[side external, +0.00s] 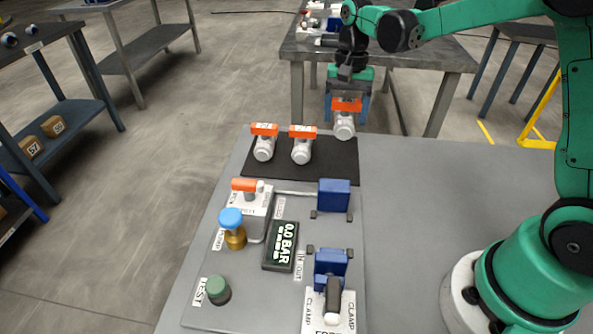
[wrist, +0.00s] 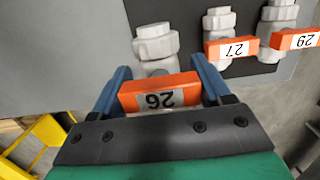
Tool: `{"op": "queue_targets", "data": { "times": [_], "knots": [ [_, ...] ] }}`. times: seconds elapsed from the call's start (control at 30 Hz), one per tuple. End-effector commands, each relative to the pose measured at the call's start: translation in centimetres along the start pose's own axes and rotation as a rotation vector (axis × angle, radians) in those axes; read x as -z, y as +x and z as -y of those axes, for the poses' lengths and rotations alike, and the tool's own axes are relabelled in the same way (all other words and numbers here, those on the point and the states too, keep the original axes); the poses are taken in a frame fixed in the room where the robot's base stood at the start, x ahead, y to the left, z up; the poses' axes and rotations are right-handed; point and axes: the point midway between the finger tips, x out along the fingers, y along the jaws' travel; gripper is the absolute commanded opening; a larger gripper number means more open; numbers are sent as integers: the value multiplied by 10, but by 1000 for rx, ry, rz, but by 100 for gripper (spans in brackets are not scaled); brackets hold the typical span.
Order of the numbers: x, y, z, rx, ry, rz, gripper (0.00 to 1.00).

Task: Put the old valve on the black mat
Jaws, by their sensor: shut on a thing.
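My gripper (side external: 347,90) is shut on the orange handle of a white valve (side external: 344,125) labelled 26. In the wrist view the blue fingers of my gripper (wrist: 160,92) sit on both sides of the handle, and the white body of the valve (wrist: 155,42) points away from me. This valve is at the far right corner of the black mat (side external: 318,170). I cannot tell whether it touches the mat. Two similar valves with orange handles stand on the mat: valve 27 (side external: 302,150) and valve 29 (side external: 264,147). Nothing marks which valve is old.
The press panel in front of the mat holds a blue clamp block (side external: 334,196), a gauge reading 0.0 BAR (side external: 281,246), a blue-capped brass fitting (side external: 232,228) and a green button (side external: 218,290). The grey tabletop (side external: 420,200) right of the mat is clear. Another table (side external: 430,55) stands behind.

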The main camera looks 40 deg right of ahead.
Motion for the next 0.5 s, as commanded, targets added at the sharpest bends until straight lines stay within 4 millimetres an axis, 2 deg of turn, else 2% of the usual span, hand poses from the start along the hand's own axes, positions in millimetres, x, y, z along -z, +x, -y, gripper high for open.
{"op": "queue_targets", "data": {
  "times": [0.5],
  "knots": [
    [6,49,0,0,0,0,9]
  ]
}}
